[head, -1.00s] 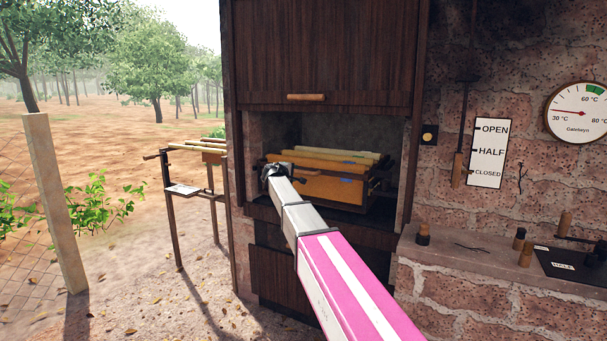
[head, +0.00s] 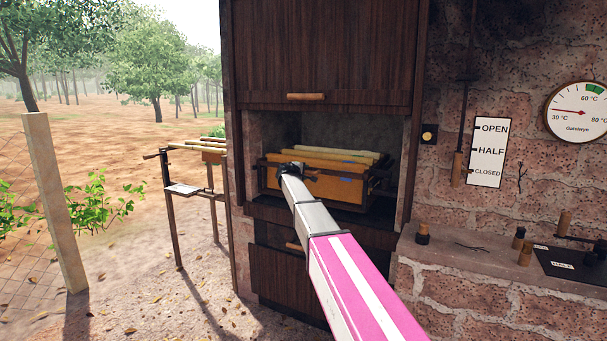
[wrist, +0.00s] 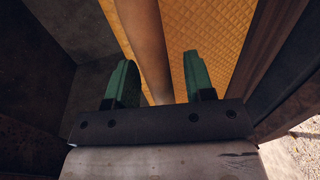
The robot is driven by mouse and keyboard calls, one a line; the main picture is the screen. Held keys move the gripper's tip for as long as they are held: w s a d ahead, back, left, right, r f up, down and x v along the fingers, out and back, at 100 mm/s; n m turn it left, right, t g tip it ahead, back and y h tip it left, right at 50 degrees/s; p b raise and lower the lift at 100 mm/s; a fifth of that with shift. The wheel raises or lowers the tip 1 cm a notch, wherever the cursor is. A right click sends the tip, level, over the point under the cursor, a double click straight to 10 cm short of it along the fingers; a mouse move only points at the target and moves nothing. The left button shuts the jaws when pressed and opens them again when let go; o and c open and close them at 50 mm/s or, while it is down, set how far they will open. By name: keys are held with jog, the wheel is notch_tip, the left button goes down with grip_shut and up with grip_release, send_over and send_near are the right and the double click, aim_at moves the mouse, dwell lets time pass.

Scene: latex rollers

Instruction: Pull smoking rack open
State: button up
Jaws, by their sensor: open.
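The smoking rack (head: 338,189) sits inside the smokehouse opening, with yellow-orange latex sheets hanging from its pale bars. My gripper (head: 288,168) is at the front left part of the rack in the head view, its fingers too small to make out there. In the wrist view my gripper (wrist: 160,85) is open, with two green fingers apart. A brown wooden bar (wrist: 148,45) runs between the fingers, and a quilted yellow latex sheet (wrist: 210,35) lies behind it. I cannot tell whether either finger touches the bar.
A raised wooden door (head: 320,50) hangs above the opening, and a lower wooden door (head: 285,280) is below. A metal stand (head: 190,190) with bars is at the left. A brick ledge (head: 480,262) with knobs is at the right.

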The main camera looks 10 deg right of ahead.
grip_shut()
jog(key=f+v, duration=0.3)
jog(key=v, duration=1.2)
jog(key=s+f+v, duration=0.1)
jog(key=f+v, duration=0.2)
jog(key=v, duration=1.1)
jog(key=a+f+v, duration=0.1)
jog(key=f+v, duration=0.2)
jog(key=v, duration=1.2)
jog(key=shift+s+a, duration=0.2)
jog(key=shift+s, duration=0.45)
grip_release()
jog(key=v, duration=1)
jog(key=shift+s+a, duration=0.3)
